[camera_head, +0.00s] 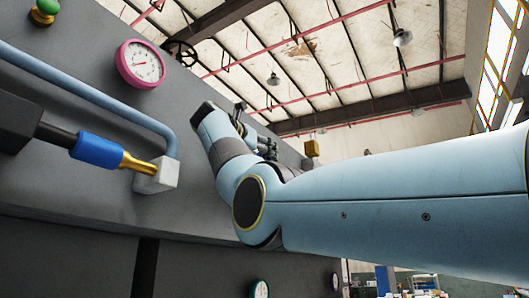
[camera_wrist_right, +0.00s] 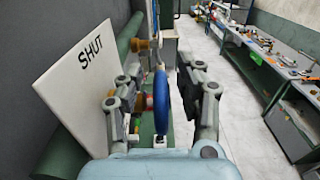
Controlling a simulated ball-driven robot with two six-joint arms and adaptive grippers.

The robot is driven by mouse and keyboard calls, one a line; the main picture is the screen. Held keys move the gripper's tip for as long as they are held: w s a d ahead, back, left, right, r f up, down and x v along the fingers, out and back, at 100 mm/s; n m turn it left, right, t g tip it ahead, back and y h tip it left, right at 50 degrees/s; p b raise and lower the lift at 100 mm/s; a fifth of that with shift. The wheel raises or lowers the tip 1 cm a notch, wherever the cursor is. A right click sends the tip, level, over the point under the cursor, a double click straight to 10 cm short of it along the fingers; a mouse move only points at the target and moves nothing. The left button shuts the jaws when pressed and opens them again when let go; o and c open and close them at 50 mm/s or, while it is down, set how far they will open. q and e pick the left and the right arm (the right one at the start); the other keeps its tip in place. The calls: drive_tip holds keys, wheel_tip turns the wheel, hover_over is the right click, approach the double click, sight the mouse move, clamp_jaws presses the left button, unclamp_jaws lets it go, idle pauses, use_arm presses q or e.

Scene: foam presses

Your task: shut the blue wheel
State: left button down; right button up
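The blue wheel (camera_wrist_right: 160,102) shows nearly edge-on in the right wrist view, in the middle of the picture. My right gripper (camera_wrist_right: 164,88) is open, with one finger on each side of the wheel. A gap shows on the right; whether the left finger touches the rim I cannot tell. A white plate marked SHUT (camera_wrist_right: 82,85) stands to the left of the wheel. In the head view my right gripper (camera_head: 264,146) is beyond my arm, close to the grey machine, and the blue wheel cannot be made out there. My left gripper is not in view.
The grey machine face (camera_head: 75,200) carries a pink-rimmed gauge (camera_head: 140,64), a black handwheel (camera_head: 180,52) and a blue pipe (camera_head: 90,92) ending in a white block (camera_head: 157,176). Green pipework (camera_wrist_right: 130,32) runs behind the plate. Clear floor (camera_wrist_right: 245,125) and a workbench (camera_wrist_right: 275,62) lie right.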

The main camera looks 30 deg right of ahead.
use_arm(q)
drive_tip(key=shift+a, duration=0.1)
use_arm(e)
clamp_jaws()
drive_tip(key=shift+d+r+y, duration=0.1)
drive_tip(key=shift+d+y, duration=0.1)
drive_tip(key=shift+y, duration=0.3)
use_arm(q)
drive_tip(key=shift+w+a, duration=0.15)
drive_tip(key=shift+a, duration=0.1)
use_arm(e)
drive_tip(key=shift+d+g+y, duration=0.1)
drive_tip(key=shift+g+y, duration=0.3)
unclamp_jaws()
drive_tip(key=shift+w, duration=0.1)
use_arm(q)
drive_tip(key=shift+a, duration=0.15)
